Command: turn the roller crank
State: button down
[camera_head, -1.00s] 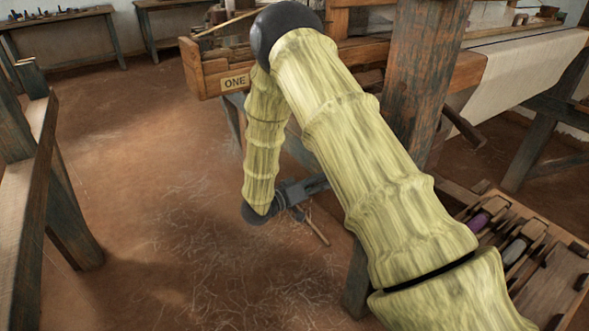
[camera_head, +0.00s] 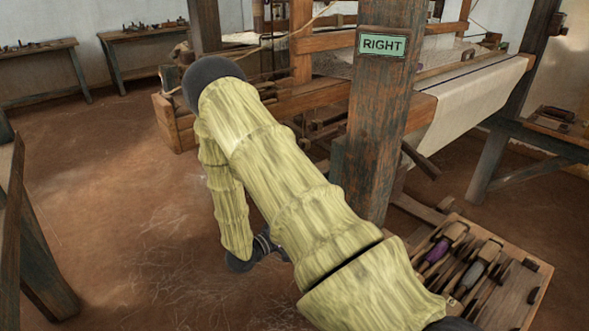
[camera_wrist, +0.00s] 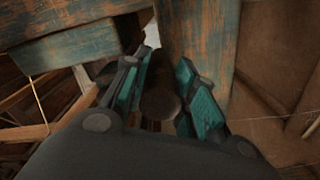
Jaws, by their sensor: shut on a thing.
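My gripper (camera_wrist: 160,82) has its teal-padded fingers on both sides of a dark brown round bar in the wrist view. This bar looks like the handle of the roller crank (camera_wrist: 159,101), and the gripper is shut on it. The rest of the crank cannot be made out behind the fingers. In the head view my gripper is low beside the near loom post, mostly hidden behind my own arm, and the crank does not show there.
The loom post (camera_head: 377,120) bears a green RIGHT sign (camera_head: 382,44). White cloth (camera_head: 470,100) hangs over the loom's beam. A wooden tray (camera_head: 525,285) with shuttles stands at lower right. Benches (camera_head: 45,75) line the back left. The floor (camera_head: 120,190) at left is clear.

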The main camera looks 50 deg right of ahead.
jog(key=shift+f, duration=0.1)
jog(key=c, duration=1.1)
grip_release()
jog(key=shift+a, duration=0.1)
jog(key=shift+c, duration=0.2)
jog(key=a, duration=0.4)
jog(key=w+a, duration=0.1)
jog(key=a, duration=0.2)
jog(key=w+a, duration=0.1)
jog(key=a, duration=0.3)
jog(key=shift+a, duration=0.35)
jog(key=s+a+f+n+t+y+p, duration=0.5)
jog(key=a+f+t+y+p, duration=0.25)
jog(key=a+f+y, duration=0.3)
jog(key=s+a+g+y+p, duration=0.1)
jog(key=s+a+y, duration=0.1)
jog(key=s+a, duration=0.2)
jog(key=s+a+n+g+y+p, duration=0.1)
jog(key=s+a+g+y, duration=0.1)
jog(key=s, duration=0.7)
jog(key=s+a+f+g+y+p, duration=0.1)
jog(key=s+a+y+p, duration=0.1)
jog(key=s+a, duration=0.4)
jog(key=shift+s+a+n+g+y, duration=0.4)
jog(key=shift+s+y, duration=0.1)
jog(key=shift+y, duration=0.25)
